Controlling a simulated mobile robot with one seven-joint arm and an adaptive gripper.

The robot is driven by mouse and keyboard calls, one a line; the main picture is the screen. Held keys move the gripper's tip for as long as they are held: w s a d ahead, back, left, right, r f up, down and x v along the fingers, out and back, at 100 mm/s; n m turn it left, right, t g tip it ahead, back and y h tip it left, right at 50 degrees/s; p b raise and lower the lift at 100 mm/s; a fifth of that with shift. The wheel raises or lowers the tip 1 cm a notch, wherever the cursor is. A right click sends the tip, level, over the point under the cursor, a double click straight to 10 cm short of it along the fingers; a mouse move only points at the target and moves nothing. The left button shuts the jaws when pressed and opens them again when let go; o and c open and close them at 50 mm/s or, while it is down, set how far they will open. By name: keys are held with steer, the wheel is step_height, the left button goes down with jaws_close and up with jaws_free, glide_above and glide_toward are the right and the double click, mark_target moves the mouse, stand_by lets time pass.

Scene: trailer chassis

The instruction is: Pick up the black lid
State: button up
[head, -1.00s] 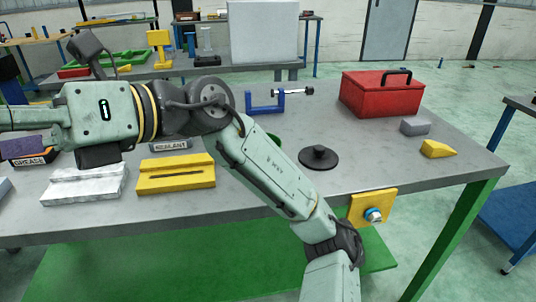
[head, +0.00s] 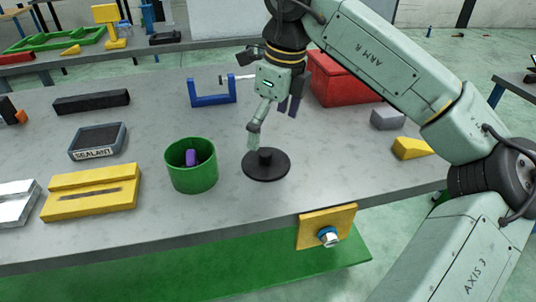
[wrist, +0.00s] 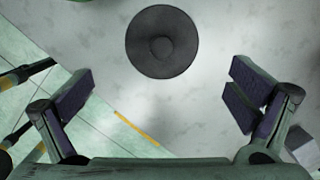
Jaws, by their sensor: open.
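The black lid (head: 266,166) is a round disc with a raised knob in its middle. It lies flat on the grey table top, just right of a green cup. In the wrist view the lid (wrist: 162,42) is at the upper middle, ahead of the fingers and apart from them. My gripper (head: 272,120) is above the table, over the far side of the lid in the head view. In the wrist view my gripper (wrist: 158,100) has its two fingers spread wide with nothing between them.
The green cup (head: 192,178) holds a purple thing. A blue clamp (head: 212,99) and a red toolbox (head: 340,84) stand behind. A grey block (head: 388,119) and a yellow wedge (head: 412,148) lie at right. A sealant box (head: 98,142) and yellow block (head: 92,200) lie left.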

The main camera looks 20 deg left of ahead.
mark_target(266, 153)
steer(key=shift+s+a+f, duration=0.1)
steer(key=shift+a+f, duration=0.1)
steer(key=shift+f, duration=0.85)
steer(key=shift+w+a+f+p, duration=0.1)
steer(key=shift+a+f+p, duration=0.2)
steer(key=shift+f, duration=0.65)
steer(key=shift+w+a+f+p, duration=0.15)
steer(key=shift+f+p, duration=0.3)
steer(key=shift+f, duration=0.45)
steer(key=shift+w+a+f+p, duration=0.15)
steer(key=shift+f+p, duration=0.2)
steer(key=shift+f, duration=0.6)
steer(key=shift+s, duration=0.2)
steer(key=c, duration=2.1)
steer(key=shift+c, duration=0.2)
